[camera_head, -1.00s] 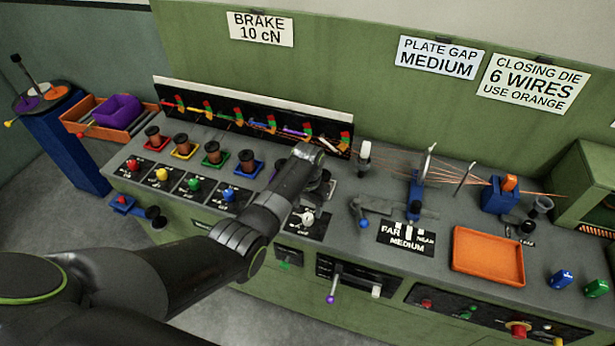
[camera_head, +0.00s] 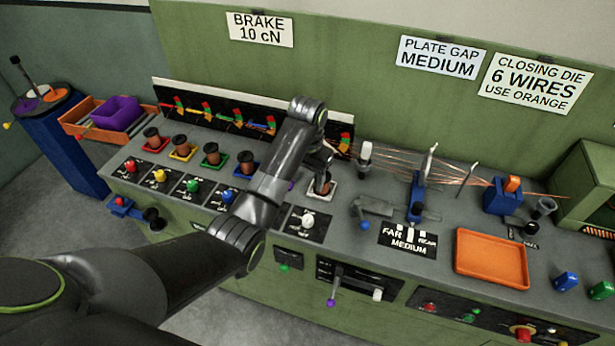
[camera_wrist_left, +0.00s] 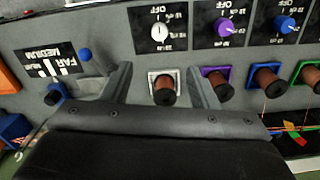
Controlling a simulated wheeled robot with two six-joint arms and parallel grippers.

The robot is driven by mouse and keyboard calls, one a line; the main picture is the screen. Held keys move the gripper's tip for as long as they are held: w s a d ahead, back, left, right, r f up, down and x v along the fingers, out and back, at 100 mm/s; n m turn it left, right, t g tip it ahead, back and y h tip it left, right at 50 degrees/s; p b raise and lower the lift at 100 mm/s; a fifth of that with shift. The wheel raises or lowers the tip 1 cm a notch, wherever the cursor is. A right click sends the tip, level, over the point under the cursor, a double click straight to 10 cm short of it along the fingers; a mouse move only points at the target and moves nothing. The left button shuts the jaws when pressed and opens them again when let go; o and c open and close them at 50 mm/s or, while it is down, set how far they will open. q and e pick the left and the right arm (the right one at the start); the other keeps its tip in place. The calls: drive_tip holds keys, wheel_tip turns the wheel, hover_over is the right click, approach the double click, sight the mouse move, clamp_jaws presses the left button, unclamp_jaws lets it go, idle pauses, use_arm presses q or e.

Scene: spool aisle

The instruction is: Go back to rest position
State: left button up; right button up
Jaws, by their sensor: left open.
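My left arm comes in from the left in the head view and reaches over the green bench. My left gripper (camera_head: 322,162) is partly hidden by its wrist, above the brown spool (camera_head: 322,181) on the white square. In the left wrist view the two fingers of my left gripper (camera_wrist_left: 162,85) stand wide apart. The white-square spool (camera_wrist_left: 163,90) shows between them in the picture, with nothing gripped. I cannot tell the exact height of the gripper above it. My right gripper is in neither view.
More brown spools (camera_head: 211,154) stand in a row on coloured squares, with knobs (camera_head: 193,186) in front. Thin wires run right to the blue block (camera_head: 502,197). An orange tray (camera_head: 492,258) lies empty. A levered handle (camera_head: 370,207) stands right of the gripper.

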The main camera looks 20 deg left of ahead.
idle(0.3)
use_arm(q)
drive_tip(key=s+a+f+n+t, duration=0.1)
drive_tip(key=s+a+f, duration=0.35)
drive_tip(key=s, duration=0.45)
drive_tip(key=s+a+f+n+t, duration=0.1)
drive_tip(key=s+a+f, duration=0.3)
drive_tip(key=s+f, duration=0.3)
drive_tip(key=s+a+r+n+t+y, duration=0.1)
drive_tip(key=s+a+r, duration=0.15)
drive_tip(key=s, duration=0.75)
drive_tip(key=s+a+r+t+y, duration=0.1)
drive_tip(key=s+a+r, duration=0.15)
drive_tip(key=s, duration=0.85)
wheel_tip(320, 180, down, 29)
drive_tip(key=a+g+b, duration=0.1)
drive_tip(key=g+b, duration=0.1)
drive_tip(key=b, duration=0.4)
drive_tip(key=s+f+b, duration=0.3)
drive_tip(key=s+f, duration=0.4)
drive_tip(key=f, duration=0.4)
drive_tip(key=s+d+f+h+b, duration=0.1)
drive_tip(key=s+f+b, duration=0.2)
drive_tip(key=s+f, duration=0.5)
wheel_tip(320, 180, down, 4)
drive_tip(key=shift+d+r+g, duration=0.15)
drive_tip(key=shift+r+g, duration=0.1)
drive_tip(key=shift+g, duration=0.15)
